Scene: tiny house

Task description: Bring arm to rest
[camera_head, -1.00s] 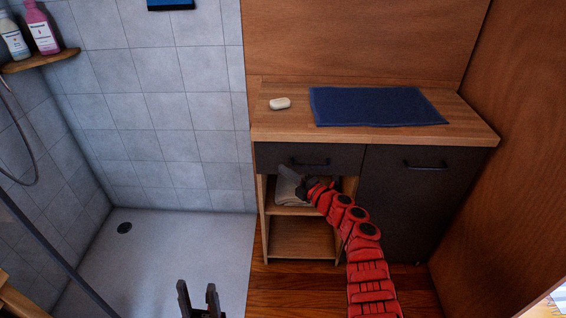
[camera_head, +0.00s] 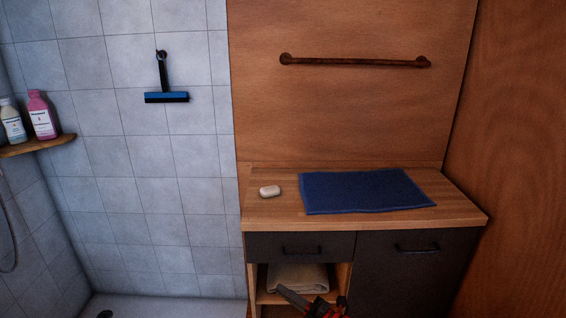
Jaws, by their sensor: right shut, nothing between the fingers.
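My right gripper (camera_head: 290,297) shows at the bottom edge of the head view, in front of the cabinet's open shelf. It is shut and empty. Only its dark fingers and a bit of my red right arm (camera_head: 328,308) show; the rest of that arm is below the picture. A folded beige towel (camera_head: 298,275) lies on the shelf behind the gripper, partly covered by it. I cannot tell whether they touch. My left gripper is out of the picture.
The wooden counter (camera_head: 452,208) holds a white soap bar (camera_head: 270,191) and a flat blue towel (camera_head: 365,190). A bare rail (camera_head: 355,61) is on the wood wall. A squeegee (camera_head: 166,97) hangs on tiles. Bottles (camera_head: 42,115) stand on a corner shelf (camera_head: 40,145). A wood wall closes the right.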

